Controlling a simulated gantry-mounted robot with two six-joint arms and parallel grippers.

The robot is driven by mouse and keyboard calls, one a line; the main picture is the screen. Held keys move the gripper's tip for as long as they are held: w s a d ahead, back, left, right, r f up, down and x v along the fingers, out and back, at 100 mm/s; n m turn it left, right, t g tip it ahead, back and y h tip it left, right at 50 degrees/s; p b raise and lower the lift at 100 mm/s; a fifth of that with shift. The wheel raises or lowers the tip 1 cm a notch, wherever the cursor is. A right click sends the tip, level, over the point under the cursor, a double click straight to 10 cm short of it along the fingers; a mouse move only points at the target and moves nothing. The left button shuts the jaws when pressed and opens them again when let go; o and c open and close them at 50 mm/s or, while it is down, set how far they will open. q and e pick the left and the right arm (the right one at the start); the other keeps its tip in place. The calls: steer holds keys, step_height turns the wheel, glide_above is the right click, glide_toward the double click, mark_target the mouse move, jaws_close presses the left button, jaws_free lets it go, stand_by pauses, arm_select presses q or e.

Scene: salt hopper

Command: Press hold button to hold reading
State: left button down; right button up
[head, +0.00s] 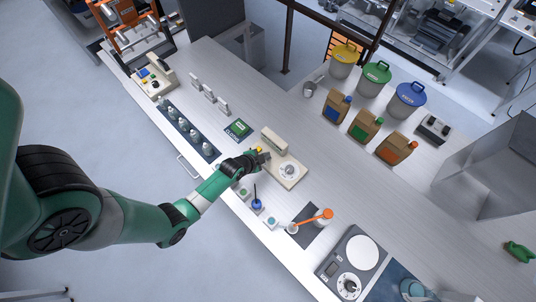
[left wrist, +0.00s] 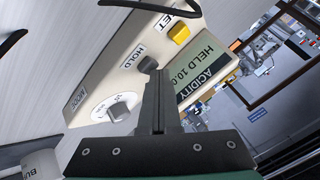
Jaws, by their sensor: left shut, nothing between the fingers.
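The beige meter (head: 290,172) lies on the bench, with a round dial and a raised part at the back; it fills much of the left wrist view (left wrist: 112,55). Its dark hold button (left wrist: 148,63) sits below the "HOLD" label. My left gripper (head: 264,157) is shut and empty, its fingertips (left wrist: 156,76) at the hold button; I cannot tell whether they touch it. The green display (left wrist: 198,68) reads "ACIDITY" and "HELD 10.0", partly cut off. A yellow button (left wrist: 179,33) and a mode knob (left wrist: 121,107) flank the hold button.
A green-screened device (head: 239,129) and a dark tray of several bottles (head: 187,130) lie left of the meter. A blue-based holder (head: 257,205) and a scale (head: 352,262) stand towards the front. Bagged containers (head: 365,125) stand behind, with clear bench between.

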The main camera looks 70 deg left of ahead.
arm_select(q)
steer(key=shift+r+p, duration=0.4)
steer(key=shift+r, duration=0.25)
step_height(320, 180, up, 5)
steer(key=p, duration=0.4)
steer(key=shift+p, duration=0.4)
